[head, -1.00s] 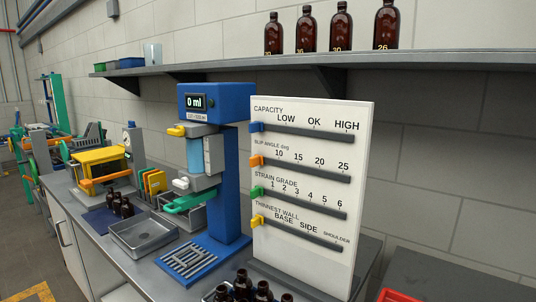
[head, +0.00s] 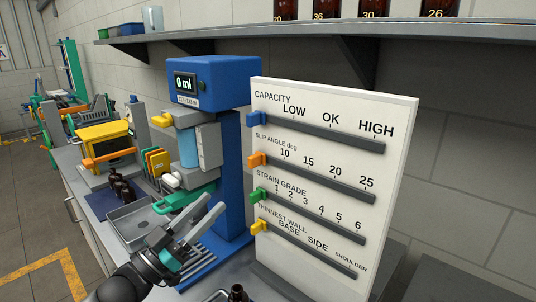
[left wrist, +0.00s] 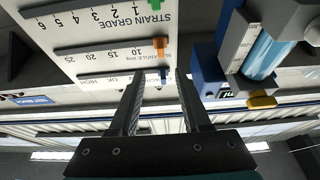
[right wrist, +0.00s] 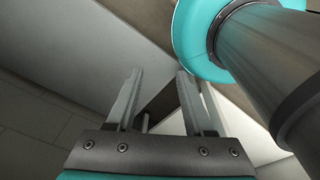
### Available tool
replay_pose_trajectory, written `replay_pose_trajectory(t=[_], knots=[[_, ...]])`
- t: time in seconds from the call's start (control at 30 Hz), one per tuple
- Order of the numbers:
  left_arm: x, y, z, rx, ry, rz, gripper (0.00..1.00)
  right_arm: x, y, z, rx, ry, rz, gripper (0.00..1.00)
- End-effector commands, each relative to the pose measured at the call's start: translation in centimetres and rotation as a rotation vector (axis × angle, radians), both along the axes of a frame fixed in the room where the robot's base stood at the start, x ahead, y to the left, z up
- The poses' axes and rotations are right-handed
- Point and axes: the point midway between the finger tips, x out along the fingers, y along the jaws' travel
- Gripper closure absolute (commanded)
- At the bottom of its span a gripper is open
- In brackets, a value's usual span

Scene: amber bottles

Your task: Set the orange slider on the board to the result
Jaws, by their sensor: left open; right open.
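The white board (head: 330,120) carries several slider tracks. The orange slider (head: 257,159) sits at the left end of the "SLIP ANGLE deg" track (head: 325,182), left of the 10 mark; the scale reads 10, 15, 20, 25. My left gripper (head: 210,203) is open and empty, below and left of the board in the head view. In the left wrist view the board appears upside down, with the orange slider (left wrist: 160,44) just beyond the fingertips (left wrist: 160,74). My right gripper (right wrist: 159,74) is open and empty in the right wrist view, with no board there.
Blue (head: 256,118), green (head: 258,194) and yellow (head: 260,227) sliders sit at their tracks' left ends. A blue machine reading 0 ml (head: 212,80) stands left of the board. Amber bottles (head: 375,10) stand on the shelf (head: 300,40) above. A metal tray (head: 135,222) lies at left.

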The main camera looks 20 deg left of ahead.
Motion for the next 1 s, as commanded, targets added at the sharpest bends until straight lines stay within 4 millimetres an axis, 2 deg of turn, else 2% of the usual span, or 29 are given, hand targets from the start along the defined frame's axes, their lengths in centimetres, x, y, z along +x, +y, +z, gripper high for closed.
replay_pose_trajectory(t=[0.33,0.7,1.0], knots=[[3.1,-1.0,1.5,0.002,-0.003,0.001,0.53,-3.2,1.5,0.3,0.019,0.047,-0.001,0.47],[7.3,-2.5,3.3,0.001,-0.001,0.003,0.53,-2.0,1.4,0.9,0.017,0.029,0.001,0.47],[10.8,-3.7,4.8,0.000,0.000,0.002,0.53,-1.9,0.9,1.5,0.011,0.027,0.001,0.47]])
